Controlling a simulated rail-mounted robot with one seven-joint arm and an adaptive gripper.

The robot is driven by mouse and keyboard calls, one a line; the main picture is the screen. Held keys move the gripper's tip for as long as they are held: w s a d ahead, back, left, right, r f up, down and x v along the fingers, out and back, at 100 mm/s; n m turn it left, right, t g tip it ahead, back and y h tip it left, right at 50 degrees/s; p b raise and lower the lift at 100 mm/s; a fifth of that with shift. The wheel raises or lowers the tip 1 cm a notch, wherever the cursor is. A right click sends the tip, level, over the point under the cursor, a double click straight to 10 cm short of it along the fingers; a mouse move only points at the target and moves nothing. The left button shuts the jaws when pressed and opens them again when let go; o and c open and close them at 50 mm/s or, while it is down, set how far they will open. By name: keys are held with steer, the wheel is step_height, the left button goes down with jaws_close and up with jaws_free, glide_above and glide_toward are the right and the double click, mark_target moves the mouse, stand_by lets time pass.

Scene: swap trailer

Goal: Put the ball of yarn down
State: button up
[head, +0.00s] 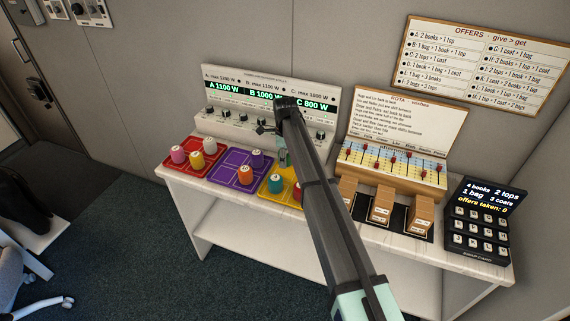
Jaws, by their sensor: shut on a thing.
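My gripper (283,150) is at the far end of my dark arm, over the white bench and in front of the panel with green readouts. Its fingers are small here and largely hidden behind the arm. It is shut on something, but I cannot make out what. I see no ball of yarn that I can tell apart in this view; one may be hidden by the gripper or the arm.
The white bench (469,262) holds a red tray (182,172), a purple tray (228,158) and a yellow tray (269,172) with coloured pegs. Brown boxes (382,202), a slider board (394,168) and a dark keypad (482,215) stand at right. The lower shelf (240,232) looks clear.

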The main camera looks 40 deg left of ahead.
mark_target(285, 172)
steer(key=shift+f+p, duration=0.6)
steer(key=shift+f, duration=1.6)
steer(key=shift+f, duration=0.2)
steer(key=o, duration=1.2)
steer(key=shift+c, duration=0.2)
steer(key=shift+r, duration=0.1)
step_height(285, 172, up, 12)
steer(key=b, duration=0.4)
steer(key=shift+r, duration=0.1)
